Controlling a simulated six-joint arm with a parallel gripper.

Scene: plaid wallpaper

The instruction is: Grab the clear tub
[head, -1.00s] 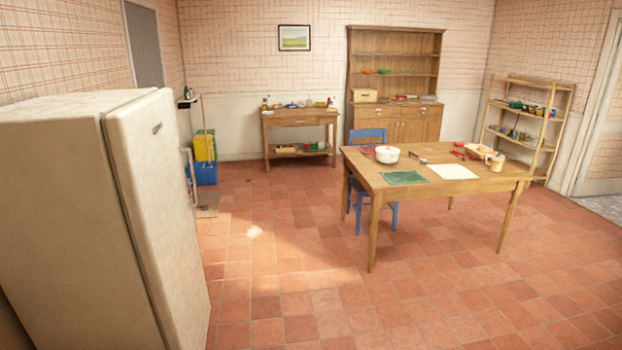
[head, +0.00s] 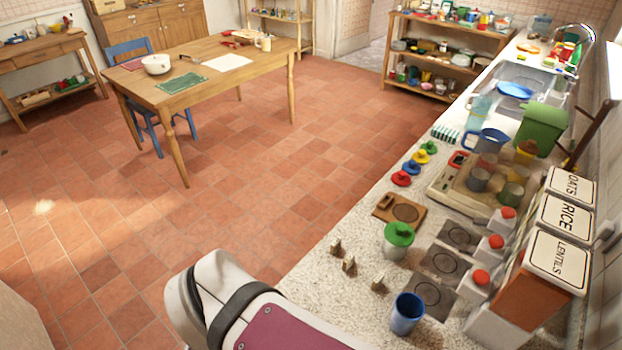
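I cannot single out the clear tub for certain. A see-through container with a green lid (head: 398,246) stands on the near part of the speckled counter (head: 335,218). A pale see-through vessel (head: 480,109) stands farther back near the sink, behind a blue jug (head: 487,141). Several glassy cups are grouped on a beige appliance or tray, too small to tell apart. My gripper is not in view; only a white and maroon part of my arm shows at the bottom, at the counter's near left edge.
A blue cup (head: 407,313) stands at the counter's front. Small wooden pegs and coloured knobbed pieces lie along the left edge. A wooden table (head: 205,66) stands at left; the tiled floor between is clear.

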